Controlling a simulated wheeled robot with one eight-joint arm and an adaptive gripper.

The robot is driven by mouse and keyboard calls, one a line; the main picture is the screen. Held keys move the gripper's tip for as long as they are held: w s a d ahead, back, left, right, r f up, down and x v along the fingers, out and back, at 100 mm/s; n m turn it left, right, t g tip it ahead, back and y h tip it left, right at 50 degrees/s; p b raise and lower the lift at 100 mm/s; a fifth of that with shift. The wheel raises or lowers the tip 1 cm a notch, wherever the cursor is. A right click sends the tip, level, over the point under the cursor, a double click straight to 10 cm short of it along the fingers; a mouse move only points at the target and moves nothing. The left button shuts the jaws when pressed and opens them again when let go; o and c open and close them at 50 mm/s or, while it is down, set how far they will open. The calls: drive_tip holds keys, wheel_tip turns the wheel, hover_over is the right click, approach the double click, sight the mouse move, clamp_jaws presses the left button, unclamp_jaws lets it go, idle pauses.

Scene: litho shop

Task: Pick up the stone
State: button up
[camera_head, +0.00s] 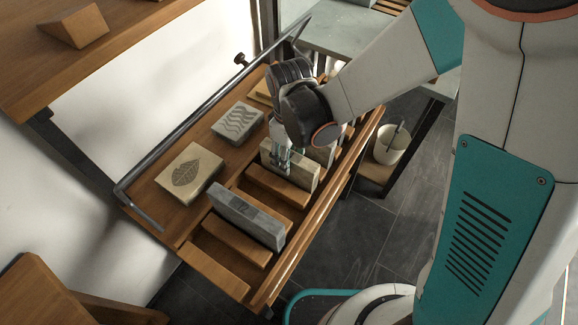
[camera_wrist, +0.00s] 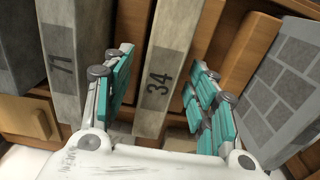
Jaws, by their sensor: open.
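My gripper (camera_head: 283,165) is open at a pale stone slab (camera_head: 302,174) that stands on edge in a slot of the wooden rack. In the wrist view, my gripper (camera_wrist: 160,62) has its teal-padded fingers on either side of a pale stone marked 34 (camera_wrist: 170,40). Gaps show between this stone and both fingers. Another pale slab with a number (camera_wrist: 62,60) stands to its left. A grey slab with a block pattern (camera_wrist: 285,85) is to its right. In the head view, a grey slab (camera_head: 247,216) stands nearer the front. The task does not say which stone is meant.
A leaf-pattern stone (camera_head: 189,172) and a wave-pattern stone (camera_head: 238,123) lie on the rack shelf (camera_head: 165,213). A metal rail (camera_head: 190,135) runs along the wall side. A white bucket (camera_head: 391,145) stands right of the rack. Neighbouring slabs and wooden dividers (camera_head: 236,242) leave narrow gaps.

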drive_tip(key=shift+f, duration=0.9)
drive_tip(key=shift+r, duration=0.1)
clamp_jaws()
drive_tip(key=shift+r, duration=0.2)
